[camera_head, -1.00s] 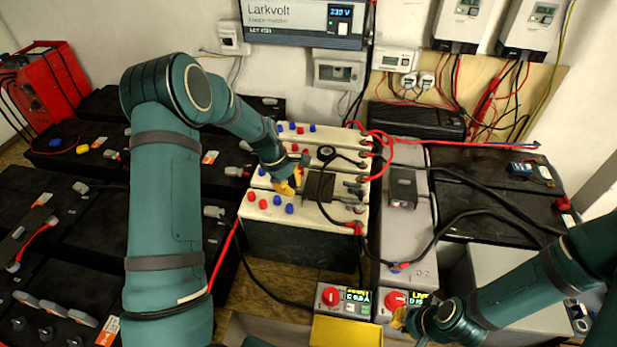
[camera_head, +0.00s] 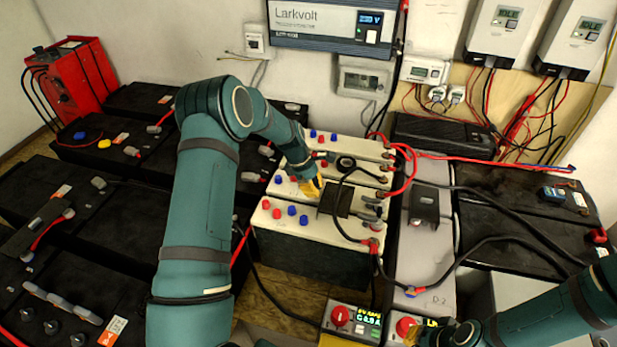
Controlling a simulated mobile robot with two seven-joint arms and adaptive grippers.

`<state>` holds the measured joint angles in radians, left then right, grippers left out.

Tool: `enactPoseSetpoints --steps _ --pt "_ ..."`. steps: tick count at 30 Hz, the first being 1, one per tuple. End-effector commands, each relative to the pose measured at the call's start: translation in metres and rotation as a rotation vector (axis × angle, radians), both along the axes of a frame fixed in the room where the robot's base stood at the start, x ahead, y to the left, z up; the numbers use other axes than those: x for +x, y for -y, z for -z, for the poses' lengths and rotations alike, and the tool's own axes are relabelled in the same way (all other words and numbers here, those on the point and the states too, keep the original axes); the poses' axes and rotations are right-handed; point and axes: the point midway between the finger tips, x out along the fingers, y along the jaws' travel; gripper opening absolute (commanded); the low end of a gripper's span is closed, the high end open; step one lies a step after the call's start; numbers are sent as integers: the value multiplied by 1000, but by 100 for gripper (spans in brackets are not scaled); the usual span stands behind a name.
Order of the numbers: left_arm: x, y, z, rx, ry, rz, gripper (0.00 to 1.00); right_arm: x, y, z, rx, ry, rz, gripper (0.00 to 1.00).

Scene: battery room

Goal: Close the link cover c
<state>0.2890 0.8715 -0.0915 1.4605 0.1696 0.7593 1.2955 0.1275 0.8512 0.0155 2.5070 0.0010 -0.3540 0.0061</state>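A small dark plate (camera_head: 336,202), which may be link cover c, is on top of the cream battery bank (camera_head: 280,226). No letter on it is readable. My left gripper (camera_head: 309,188) reaches in from the upper left, its yellow fingertips at the plate's left edge. I cannot tell whether they touch it or how far apart they are. A similar dark cover (camera_head: 424,204) sits on the grey battery (camera_head: 414,262) to the right. My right gripper (camera_head: 414,334) is at the bottom edge by a red-knob control box, mostly cut off.
Black and red cables loop over the cream bank and the grey battery. Two control boxes with red knobs (camera_head: 340,316) (camera_head: 405,326) stand in front. Black batteries (camera_head: 75,210) fill the left; more black batteries (camera_head: 520,220) stand at right. A red charger (camera_head: 70,82) is behind.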

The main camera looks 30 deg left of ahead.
Motion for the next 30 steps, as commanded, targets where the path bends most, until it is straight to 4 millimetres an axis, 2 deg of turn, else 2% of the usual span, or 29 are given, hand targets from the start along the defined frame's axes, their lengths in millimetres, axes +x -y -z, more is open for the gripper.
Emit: enactPoseSetpoints --steps 1,7,23,26,30 --pt "3 11 -3 0 5 6 0 0 0 1 0 -1 0 0" --pt "7 31 -4 1 4 4 0 -1 0 2 0 -2 -2 0" --pt "9 42 -4 0 3 5 0 -1 0 1 0 -2 -2 0" --pt "13 60 -5 0 3 8 0 0 0 -3 0 0 0 0" --pt "20 98 -6 1 3 11 0 2 0 -9 0 4 4 0"
